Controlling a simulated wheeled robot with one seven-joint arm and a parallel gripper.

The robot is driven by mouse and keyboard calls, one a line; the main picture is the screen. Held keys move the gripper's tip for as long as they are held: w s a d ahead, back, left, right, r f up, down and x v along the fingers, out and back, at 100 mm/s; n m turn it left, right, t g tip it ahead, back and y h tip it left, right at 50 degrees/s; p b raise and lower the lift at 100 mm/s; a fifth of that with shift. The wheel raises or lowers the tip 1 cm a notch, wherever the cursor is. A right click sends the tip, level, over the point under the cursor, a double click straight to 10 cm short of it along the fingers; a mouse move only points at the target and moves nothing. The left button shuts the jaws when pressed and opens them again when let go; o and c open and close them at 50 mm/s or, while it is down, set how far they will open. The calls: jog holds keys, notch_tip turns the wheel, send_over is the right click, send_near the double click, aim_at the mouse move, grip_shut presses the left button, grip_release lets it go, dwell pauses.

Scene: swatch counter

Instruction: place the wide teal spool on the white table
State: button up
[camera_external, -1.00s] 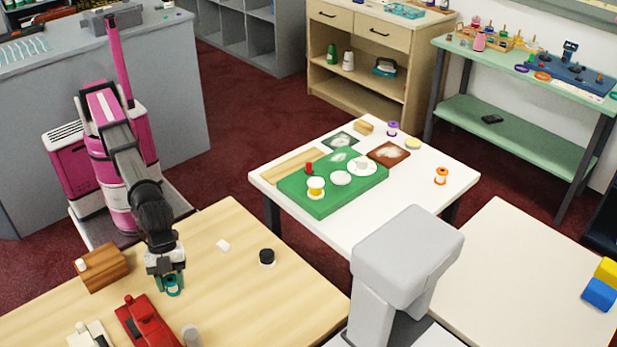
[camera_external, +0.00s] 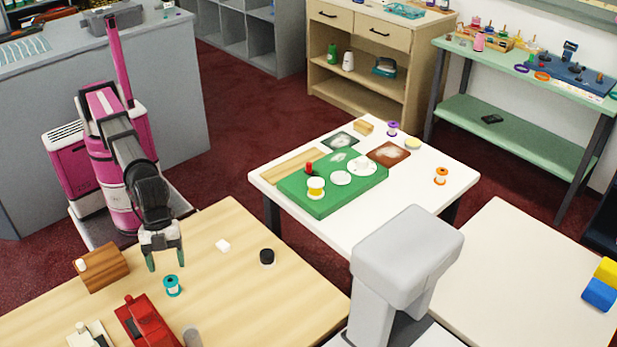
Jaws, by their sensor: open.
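The teal spool (camera_external: 172,286) stands upright on the wooden table (camera_external: 255,303) at the lower left, with a pale top and a hole in its middle. My gripper (camera_external: 166,262) is open and empty, above and a little behind the spool, apart from it. The white table (camera_external: 443,197) stands in the middle of the view. It bears a green board (camera_external: 319,207) with white and yellow spools on it, and an orange spool (camera_external: 441,175) stands near its right side.
On the wooden table are a red sewing machine (camera_external: 147,322), a wooden block (camera_external: 103,268), a small white piece (camera_external: 222,246) and a black spool (camera_external: 267,257). A large grey thing (camera_external: 408,250) stands between the tables. The white table's front right is clear.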

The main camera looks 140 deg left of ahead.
aim_at(170, 278)
jog(key=v, duration=0.5)
jog(key=shift+r, duration=0.2)
jog(key=shift+o, duration=0.5)
jog(key=shift+s+r, duration=0.2)
jog(key=shift+r, duration=0.2)
jog(key=w+f+n, duration=0.1)
jog(key=f, duration=0.3)
jog(key=w+d+f+n+y, duration=0.1)
jog(key=f, duration=0.3)
jog(key=w+d+f+n, duration=0.1)
jog(key=w+f, duration=0.1)
jog(key=f, duration=0.2)
jog(key=shift+n, duration=0.3)
jog(key=c, duration=1.1)
